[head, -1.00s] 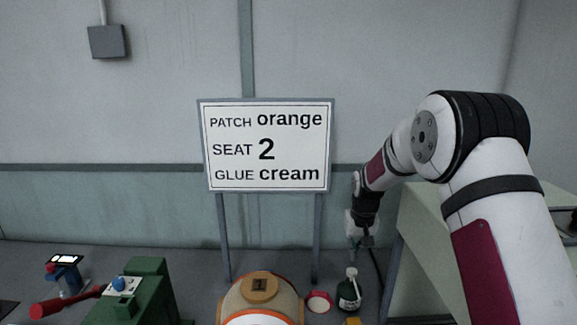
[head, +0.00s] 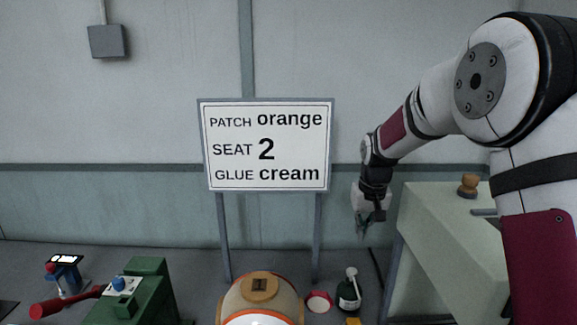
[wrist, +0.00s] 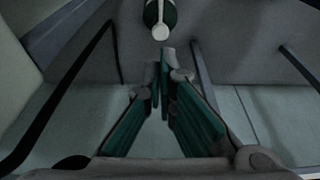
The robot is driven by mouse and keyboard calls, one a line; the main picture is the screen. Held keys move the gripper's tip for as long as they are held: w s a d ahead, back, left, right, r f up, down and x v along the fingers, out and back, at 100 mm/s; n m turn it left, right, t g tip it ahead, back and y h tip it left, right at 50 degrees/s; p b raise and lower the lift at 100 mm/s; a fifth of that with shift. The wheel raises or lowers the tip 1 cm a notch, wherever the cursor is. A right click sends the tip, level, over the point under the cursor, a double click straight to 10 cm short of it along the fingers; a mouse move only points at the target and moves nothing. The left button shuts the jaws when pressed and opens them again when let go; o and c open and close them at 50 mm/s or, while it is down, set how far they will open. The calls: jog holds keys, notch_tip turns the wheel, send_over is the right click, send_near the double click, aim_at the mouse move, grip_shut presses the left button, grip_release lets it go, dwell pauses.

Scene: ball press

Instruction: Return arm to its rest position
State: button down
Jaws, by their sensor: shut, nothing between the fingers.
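My gripper (head: 363,228) hangs fingers-down in the head view, right of the sign and above the dark green pump bottle. In the wrist view its green-padded fingers (wrist: 164,75) come together at the tips with nothing between them. My arm comes in from the right, its elbow high at the picture's right edge. The pump bottle (head: 349,292) stands clear below the gripper; its white nozzle (wrist: 160,32) shows beyond the fingertips in the wrist view.
A sign (head: 267,146) reads patch orange, seat 2, glue cream. A pale green bench (head: 440,225) with a brown knobbed piece (head: 468,186) stands close right of the gripper. A green press (head: 140,292), a round orange-rimmed object (head: 262,298) and a red-rimmed dish (head: 318,301) are below.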

jog(key=s+r+t, duration=0.1)
jog(key=s+r, duration=1.3)
jog(key=s, duration=0.4)
jog(key=s+t, duration=0.1)
jog(key=s, duration=1.8)
jog(key=shift+s+f+t, duration=0.3)
jog(key=shift+f, duration=0.05)
